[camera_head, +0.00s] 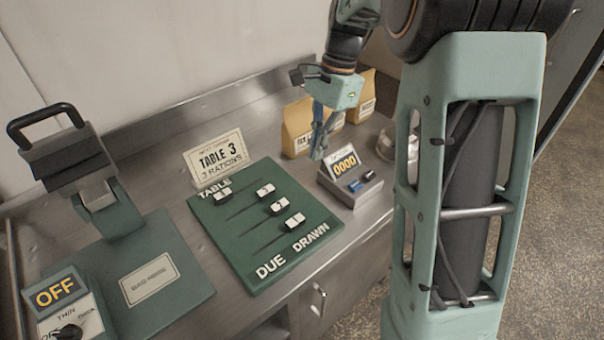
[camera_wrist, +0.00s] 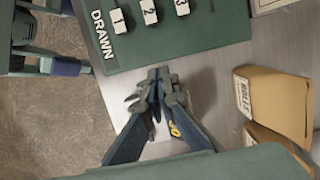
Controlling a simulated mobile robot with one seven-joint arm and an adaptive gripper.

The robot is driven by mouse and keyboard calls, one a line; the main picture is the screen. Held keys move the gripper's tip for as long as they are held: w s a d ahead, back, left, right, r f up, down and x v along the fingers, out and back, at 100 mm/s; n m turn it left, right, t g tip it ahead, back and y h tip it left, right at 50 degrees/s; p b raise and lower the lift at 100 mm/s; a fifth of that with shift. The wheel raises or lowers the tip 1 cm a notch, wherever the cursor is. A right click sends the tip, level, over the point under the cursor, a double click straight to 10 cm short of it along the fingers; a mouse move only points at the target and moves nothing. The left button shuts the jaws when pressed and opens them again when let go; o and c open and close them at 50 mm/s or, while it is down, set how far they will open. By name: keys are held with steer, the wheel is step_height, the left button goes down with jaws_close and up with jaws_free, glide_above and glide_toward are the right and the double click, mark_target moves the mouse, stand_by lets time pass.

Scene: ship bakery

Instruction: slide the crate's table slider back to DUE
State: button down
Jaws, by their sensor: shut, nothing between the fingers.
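The green slider board (camera_head: 242,240) lies on the steel counter, marked TABLE, DUE and DRAWN. Sliders 1 (camera_head: 296,220), 2 (camera_head: 279,206) and 3 (camera_head: 265,190) sit toward the DRAWN side. They also show in the wrist view as 1 (camera_wrist: 118,20), 2 (camera_wrist: 148,11) and 3 (camera_wrist: 181,7). A fourth slider (camera_head: 222,195) sits toward the DUE side; its number is unreadable. Which slider is the crate's I cannot tell. My gripper (camera_head: 318,153) is shut and empty, above the counter right of the board; it also shows in the wrist view (camera_wrist: 160,79).
A counter box (camera_head: 352,185) reading 0000 stands right of the board, close under my gripper. Paper bags (camera_head: 297,128) stand behind. A green press-like device (camera_head: 110,210) and an OFF sign (camera_head: 55,291) are left.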

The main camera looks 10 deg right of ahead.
mark_target(305, 196)
steer(key=x, duration=1)
steer(key=s+a, duration=0.2)
steer(key=shift+a+r, duration=0.25)
steer(key=shift+a, duration=0.3)
steer(key=s+a, duration=0.1)
steer(key=a, duration=0.1)
steer(key=s+a, duration=0.2)
steer(key=a, duration=0.1)
steer(key=s+a+p, duration=0.1)
steer(key=s+a, duration=0.1)
steer(key=shift+s+a, duration=0.1)
steer(key=shift+a, duration=0.15)
